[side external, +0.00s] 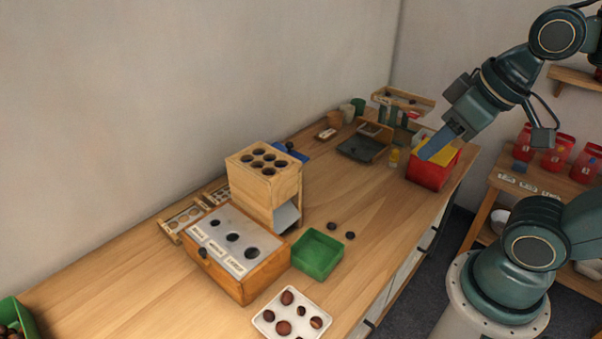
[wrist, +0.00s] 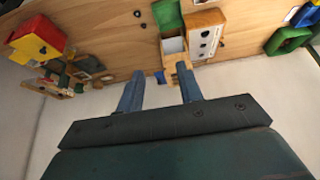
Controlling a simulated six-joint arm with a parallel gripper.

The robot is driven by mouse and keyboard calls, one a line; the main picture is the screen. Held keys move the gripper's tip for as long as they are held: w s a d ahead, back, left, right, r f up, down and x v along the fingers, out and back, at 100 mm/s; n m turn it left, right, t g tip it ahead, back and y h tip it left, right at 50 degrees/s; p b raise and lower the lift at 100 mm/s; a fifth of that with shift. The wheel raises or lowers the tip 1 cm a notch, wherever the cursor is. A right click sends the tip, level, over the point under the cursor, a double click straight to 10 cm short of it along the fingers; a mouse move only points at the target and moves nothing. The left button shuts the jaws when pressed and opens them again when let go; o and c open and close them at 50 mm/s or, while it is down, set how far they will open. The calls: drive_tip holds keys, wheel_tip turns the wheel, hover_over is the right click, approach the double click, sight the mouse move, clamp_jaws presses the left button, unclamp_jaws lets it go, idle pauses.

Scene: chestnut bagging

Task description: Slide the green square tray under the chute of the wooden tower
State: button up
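The green square tray (side external: 317,254) sits empty on the table, in front of and to the right of the wooden tower (side external: 265,187). The tower has several round holes on top and a pale sloping chute (side external: 287,217) low on its right side. The tray is apart from the chute. In the wrist view the tray (wrist: 167,15) shows at the top edge, beside the chute (wrist: 173,45), and my fingers partly hide the tower. My gripper (wrist: 158,92) is open and empty, its two blue fingers spread. In the side view it (side external: 443,143) hangs high near the red box, far from the tray.
A wooden box with a grey holed top (side external: 237,257) stands left of the tray. A white plate (side external: 292,313) with several chestnuts lies in front. Two dark chestnuts (side external: 341,231) lie right of the tray. A red box (side external: 433,175) stands under my gripper.

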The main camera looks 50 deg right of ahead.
drive_tip(key=shift+w, duration=0.15)
clamp_jaws()
drive_tip(key=w+a+f+g, duration=0.2)
drive_tip(key=w+f+g, duration=0.1)
drive_tip(key=w+f, duration=0.95)
drive_tip(key=w+f+g, duration=0.1)
drive_tip(key=w+f, duration=0.2)
drive_tip(key=f, duration=0.5)
drive_tip(key=w+a+f+g, duration=0.1)
drive_tip(key=w+f, duration=0.2)
drive_tip(key=f, duration=0.5)
drive_tip(key=shift+w+a+m+g, duration=0.25)
drive_tip(key=shift+w+m+g, duration=0.05)
drive_tip(key=shift+w+m, duration=0.1)
